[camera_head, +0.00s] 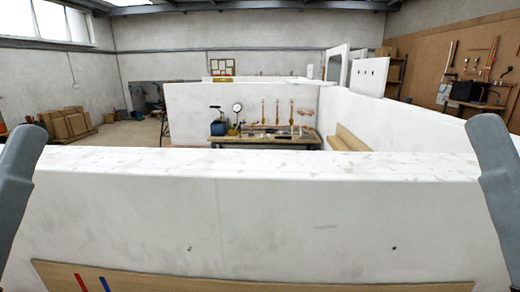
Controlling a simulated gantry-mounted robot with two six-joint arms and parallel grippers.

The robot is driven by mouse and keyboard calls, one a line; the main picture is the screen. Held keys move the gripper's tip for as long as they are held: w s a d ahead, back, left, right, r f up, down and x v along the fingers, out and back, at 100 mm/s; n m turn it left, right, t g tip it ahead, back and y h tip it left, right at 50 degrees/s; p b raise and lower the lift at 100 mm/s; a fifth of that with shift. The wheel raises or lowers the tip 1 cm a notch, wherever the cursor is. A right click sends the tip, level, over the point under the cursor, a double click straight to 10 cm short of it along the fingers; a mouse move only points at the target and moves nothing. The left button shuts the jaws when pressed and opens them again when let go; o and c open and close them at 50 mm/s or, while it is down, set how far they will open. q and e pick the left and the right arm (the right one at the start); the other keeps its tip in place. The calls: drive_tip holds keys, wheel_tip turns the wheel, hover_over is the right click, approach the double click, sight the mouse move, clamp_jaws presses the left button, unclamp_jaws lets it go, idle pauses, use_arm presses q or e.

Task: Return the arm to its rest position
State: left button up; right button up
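Only grey parts of my two arms show, one at the left edge and one at the right edge of the head view. Both rise in front of the near white wall (230,205). Neither gripper's fingers are in view, so I cannot see whether they hold anything.
A wooden board (250,283) with a red and a blue stripe lies low on the near wall. Beyond the wall, a workbench (265,141) carries tools, a gauge and copper pipes. Cardboard boxes (68,123) sit at the back left. Open floor shows between the boxes and the bench.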

use_arm(q)
wheel_tip(320, 180, up, 38)
drive_tip(key=p, duration=3.8)
use_arm(e)
wheel_tip(320, 180, up, 37)
drive_tip(key=m+h, duration=0.1)
drive_tip(key=m, duration=0.1)
drive_tip(key=shift+w+d, duration=0.25)
drive_tip(key=shift+w, duration=0.2)
